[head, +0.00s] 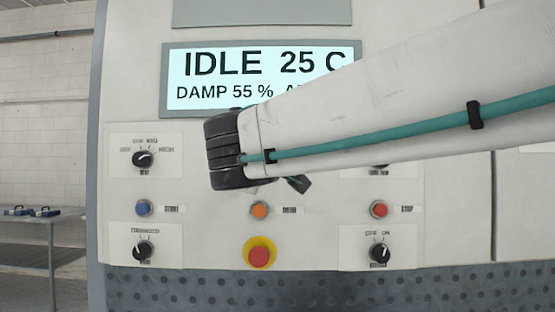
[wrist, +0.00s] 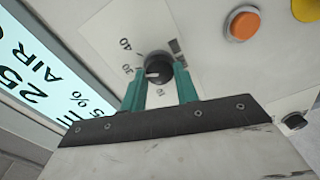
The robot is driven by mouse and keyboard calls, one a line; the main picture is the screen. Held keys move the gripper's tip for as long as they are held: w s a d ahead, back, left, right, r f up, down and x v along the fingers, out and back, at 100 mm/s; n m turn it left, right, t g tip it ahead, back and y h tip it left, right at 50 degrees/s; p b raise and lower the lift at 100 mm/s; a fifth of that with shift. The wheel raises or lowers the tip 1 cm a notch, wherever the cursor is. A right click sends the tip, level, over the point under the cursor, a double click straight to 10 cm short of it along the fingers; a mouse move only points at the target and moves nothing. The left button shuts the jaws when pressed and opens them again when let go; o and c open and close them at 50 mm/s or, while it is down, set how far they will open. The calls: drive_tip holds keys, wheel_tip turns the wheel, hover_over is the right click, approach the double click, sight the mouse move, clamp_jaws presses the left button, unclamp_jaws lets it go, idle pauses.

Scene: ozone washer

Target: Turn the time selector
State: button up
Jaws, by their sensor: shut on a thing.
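The time selector (wrist: 159,69) is a round black knob with a pale pointer mark on a white plate, seen in the wrist view. In the head view my arm and dark wrist cover the selector and the fingers.
The display (head: 225,78) reads IDLE, 25 C. Around my wrist are a blue button (head: 143,208), an orange button (head: 260,210), a red button (head: 379,209) and a red emergency button (head: 260,256) on yellow. Other knobs sit at upper left (head: 143,159), lower left (head: 142,249) and lower right (head: 380,253).

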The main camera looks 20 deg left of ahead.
drive_tip(key=shift+f+n, duration=0.1)
drive_tip(key=shift+n, duration=0.4)
drive_tip(key=o, duration=1)
drive_tip(key=shift+s, duration=0.1)
drive_tip(key=v, duration=0.7)
drive_tip(key=shift+s, duration=0.3)
